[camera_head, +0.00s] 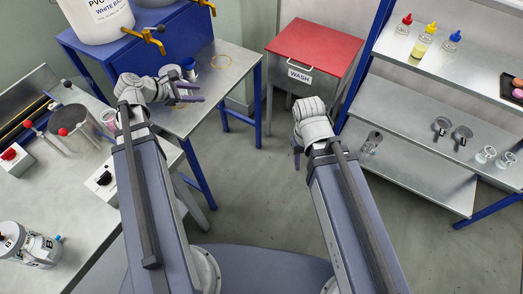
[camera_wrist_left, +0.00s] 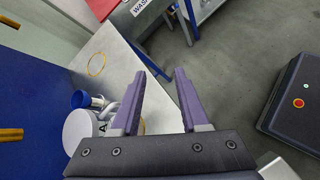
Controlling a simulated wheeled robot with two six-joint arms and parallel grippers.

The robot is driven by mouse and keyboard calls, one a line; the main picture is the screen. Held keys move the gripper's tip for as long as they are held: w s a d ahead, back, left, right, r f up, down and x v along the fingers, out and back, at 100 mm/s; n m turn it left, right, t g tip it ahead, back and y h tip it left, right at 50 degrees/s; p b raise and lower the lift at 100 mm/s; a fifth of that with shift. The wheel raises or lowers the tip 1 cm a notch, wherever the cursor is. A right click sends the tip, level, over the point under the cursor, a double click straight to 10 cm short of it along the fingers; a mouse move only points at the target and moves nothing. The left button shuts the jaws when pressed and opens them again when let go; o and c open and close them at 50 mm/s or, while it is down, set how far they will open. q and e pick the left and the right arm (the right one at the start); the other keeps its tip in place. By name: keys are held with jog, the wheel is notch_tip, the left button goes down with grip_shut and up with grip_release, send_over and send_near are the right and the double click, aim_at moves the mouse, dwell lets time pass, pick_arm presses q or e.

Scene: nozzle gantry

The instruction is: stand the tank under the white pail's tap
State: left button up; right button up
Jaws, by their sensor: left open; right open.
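A white pail (camera_head: 97,15) stands on the blue stand at the top left, with a yellow tap (camera_head: 150,38) at its front. A white vessel marked A, seemingly the tank (camera_wrist_left: 80,132), stands on the steel table beside my left gripper, partly hidden by a finger. Its blue cap (camera_wrist_left: 80,98) and a steel part show above it. In the head view the blue part (camera_head: 188,65) shows behind the gripper. My left gripper (camera_head: 198,90) is open and empty above the table, also in the left wrist view (camera_wrist_left: 165,75). My right gripper (camera_head: 297,158) is open, over the floor.
Yellow rings lie on the steel table (camera_head: 241,78): one ring (camera_head: 221,61) is clear, another is partly covered by the gripper. A second tap (camera_head: 207,6) is at the top. A red wash bin (camera_head: 312,48) and shelves (camera_head: 430,65) stand right. Vessels marked B (camera_head: 30,243) stand lower left.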

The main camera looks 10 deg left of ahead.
pick_arm(q)
jog(key=s+d+f+m+g+y, duration=0.4)
jog(key=s+d+m, duration=0.3)
jog(key=d+m, duration=0.5)
jog(key=s+d+f+m+g+y, duration=0.3)
jog(key=s+d+m, duration=0.5)
jog(key=d+m, duration=0.5)
jog(key=shift+s+d+f+m+g+y, duration=0.15)
jog(key=shift+f+m+g+y, duration=0.35)
jog(key=shift+m, duration=0.4)
jog(key=shift+c, duration=0.2)
